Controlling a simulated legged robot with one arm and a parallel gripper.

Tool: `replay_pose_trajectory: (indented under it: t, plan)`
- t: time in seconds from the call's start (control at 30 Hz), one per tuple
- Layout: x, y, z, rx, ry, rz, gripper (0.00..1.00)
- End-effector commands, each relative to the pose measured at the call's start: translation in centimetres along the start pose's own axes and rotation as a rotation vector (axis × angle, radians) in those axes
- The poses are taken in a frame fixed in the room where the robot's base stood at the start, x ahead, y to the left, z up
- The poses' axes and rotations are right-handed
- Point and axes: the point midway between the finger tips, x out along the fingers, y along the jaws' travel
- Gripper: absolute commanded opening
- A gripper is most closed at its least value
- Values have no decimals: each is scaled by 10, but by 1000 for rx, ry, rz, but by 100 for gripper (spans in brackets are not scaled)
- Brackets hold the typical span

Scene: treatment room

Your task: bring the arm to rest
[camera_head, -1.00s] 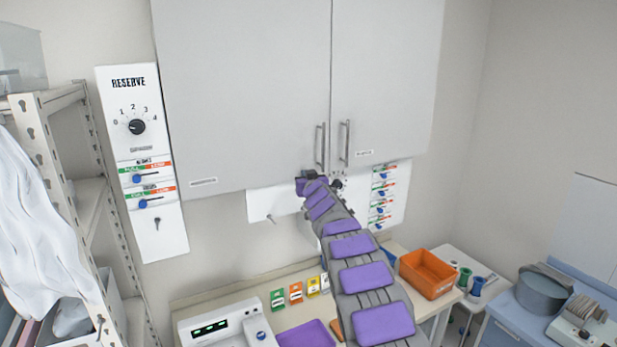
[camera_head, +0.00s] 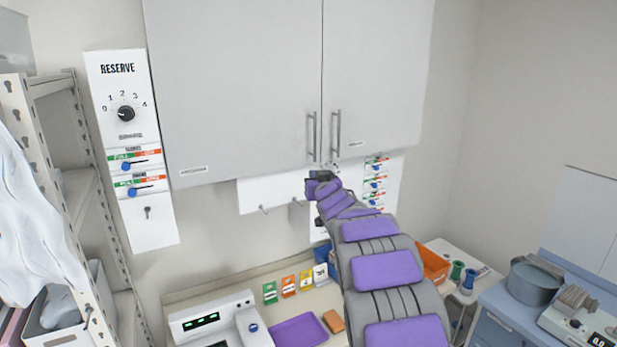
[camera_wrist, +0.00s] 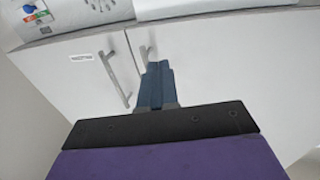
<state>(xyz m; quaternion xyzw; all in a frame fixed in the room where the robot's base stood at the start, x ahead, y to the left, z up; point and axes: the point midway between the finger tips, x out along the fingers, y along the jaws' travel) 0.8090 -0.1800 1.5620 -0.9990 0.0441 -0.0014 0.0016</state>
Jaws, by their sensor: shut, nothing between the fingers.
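My arm, grey with purple pads, reaches up from the bottom right of the head view. Its end with my gripper (camera_head: 324,176) is just below the handles of the white wall cabinet (camera_head: 240,90). In the wrist view my gripper (camera_wrist: 157,68) shows as two dark blue fingers pressed together, shut and empty. Behind the fingers are the cabinet doors (camera_wrist: 200,75) and their two bar handles (camera_wrist: 118,70). The fingertips overlap one handle in the picture; I cannot tell whether they touch it.
A RESERVE panel (camera_head: 127,150) with a dial hangs at left beside a shelf rack (camera_head: 60,85). Below are a purple tray (camera_head: 299,332), small coloured cards (camera_head: 288,284), a white device (camera_head: 205,325) and an orange bin (camera_head: 434,265). A grey pot (camera_head: 536,283) stands at right.

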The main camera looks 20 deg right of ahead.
Motion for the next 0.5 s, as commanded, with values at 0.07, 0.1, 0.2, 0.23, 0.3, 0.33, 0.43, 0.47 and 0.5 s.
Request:
replay_pose_trajectory:
  t: [0.07, 0.1, 0.2, 0.23, 0.3, 0.33, 0.43, 0.47, 0.5]
  plan:
    - [-8, 2, 1, 0, 0, 1, 0]
    - [-11, 3, 0, 0, 0, 1, 0]
    - [-18, 5, 1, 0, -1, 2, 0]
    - [-19, 6, 2, 0, -2, 2, 0]
    - [-22, 6, 2, 1, -4, 2, 0]
    - [-23, 7, 3, 1, -4, 2, 0]
    - [-25, 7, 3, 1, -5, 1, 0]
    - [-25, 7, 3, 0, -6, 2, 0]
    - [-26, 6, 4, 0, -11, 5, 0]
